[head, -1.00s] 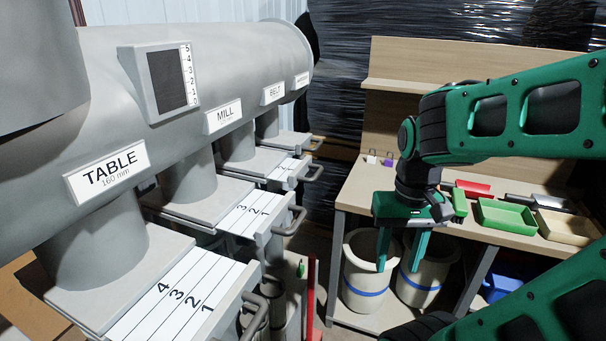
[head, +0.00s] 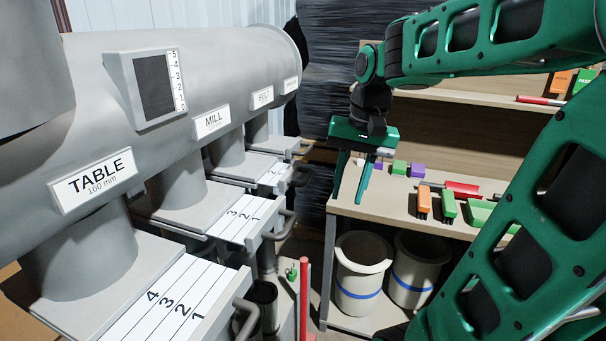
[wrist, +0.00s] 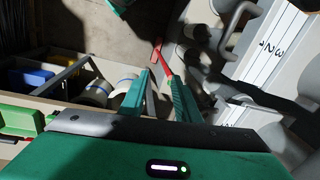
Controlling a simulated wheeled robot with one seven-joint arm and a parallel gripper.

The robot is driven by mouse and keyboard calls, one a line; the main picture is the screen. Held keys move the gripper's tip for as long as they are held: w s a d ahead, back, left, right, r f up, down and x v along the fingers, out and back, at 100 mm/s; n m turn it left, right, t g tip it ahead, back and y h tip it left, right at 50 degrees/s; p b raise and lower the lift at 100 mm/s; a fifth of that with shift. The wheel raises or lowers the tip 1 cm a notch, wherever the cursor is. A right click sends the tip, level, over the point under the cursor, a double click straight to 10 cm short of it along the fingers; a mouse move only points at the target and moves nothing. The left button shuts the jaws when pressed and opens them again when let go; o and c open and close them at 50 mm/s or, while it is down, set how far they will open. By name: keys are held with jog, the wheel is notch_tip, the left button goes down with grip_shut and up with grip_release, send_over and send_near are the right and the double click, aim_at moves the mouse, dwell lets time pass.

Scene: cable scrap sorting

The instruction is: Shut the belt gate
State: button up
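The belt gate's slide (head: 274,177) shows as a white numbered plate sticking out partway from under the pipe behind the mill gate, near the BELT label (head: 262,97). Its bar handle (head: 301,174) is at the right end. My gripper (head: 354,192) is open and empty, to the right of that handle and apart from it, in front of the workbench. In the wrist view my open gripper (wrist: 158,88) has its two green fingers apart with nothing held. Numbered gate plates show at the right there; I cannot tell which gate each is.
The mill gate (head: 238,217) and table gate (head: 165,300) stick out nearer, with handles. A red post (head: 304,295) stands beside them. The workbench (head: 385,212) holds small coloured blocks and trays, with two white bins (head: 362,268) below. Free space lies between gates and bench.

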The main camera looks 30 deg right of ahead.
jog(key=m, duration=0.2)
send_near(305, 179)
jog(key=shift+t, duration=0.3)
jog(key=f, duration=0.7)
jog(key=shift+w+a+f, duration=0.2)
jog(key=shift+a+f, duration=0.1)
grip_shut()
